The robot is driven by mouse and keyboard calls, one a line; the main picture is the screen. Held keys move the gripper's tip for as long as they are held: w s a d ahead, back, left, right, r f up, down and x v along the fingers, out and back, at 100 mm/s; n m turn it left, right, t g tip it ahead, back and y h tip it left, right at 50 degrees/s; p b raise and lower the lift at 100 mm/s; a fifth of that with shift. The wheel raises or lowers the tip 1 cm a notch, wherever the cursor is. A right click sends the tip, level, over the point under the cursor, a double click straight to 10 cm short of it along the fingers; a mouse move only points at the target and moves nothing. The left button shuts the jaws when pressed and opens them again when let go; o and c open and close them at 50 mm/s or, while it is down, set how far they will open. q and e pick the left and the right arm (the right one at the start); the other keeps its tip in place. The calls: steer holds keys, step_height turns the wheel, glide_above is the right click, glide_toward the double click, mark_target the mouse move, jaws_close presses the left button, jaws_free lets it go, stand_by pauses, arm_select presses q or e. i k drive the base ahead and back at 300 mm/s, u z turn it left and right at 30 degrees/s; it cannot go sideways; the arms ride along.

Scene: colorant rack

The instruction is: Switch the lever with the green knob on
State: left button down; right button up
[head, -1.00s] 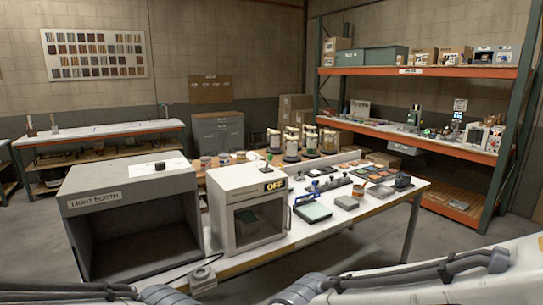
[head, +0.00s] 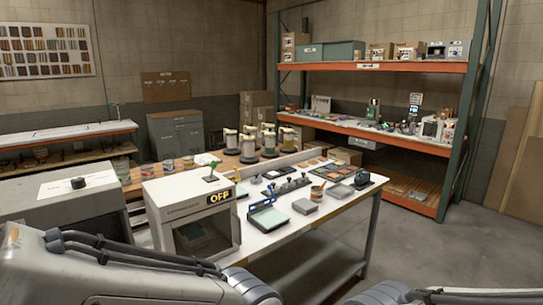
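A small lever with a green knob (head: 213,166) stands on top of a white cabinet (head: 165,198) on the worktable. A black display reading OFF in yellow (head: 219,197) is on the cabinet's upper front, above a dark window. The lever is small in the picture, so its exact tilt is hard to tell. Only links of my arms show along the bottom edge. Neither of my grippers is in view, and nothing of mine is seen touching the lever.
A grey booth (head: 70,210) stands left of the cabinet. A blue-handled device (head: 266,215), a grey block (head: 304,206) and several small items lie to its right on the white table (head: 335,203). An orange-beamed rack (head: 400,143) stands behind. Open floor (head: 440,240) lies at right.

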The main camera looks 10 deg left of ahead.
mark_target(213, 165)
steer(key=z, duration=0.25)
steer(key=i, duration=1.25)
steer(key=u, duration=0.9)
steer(key=i, duration=0.25)
steer(key=u, duration=0.35)
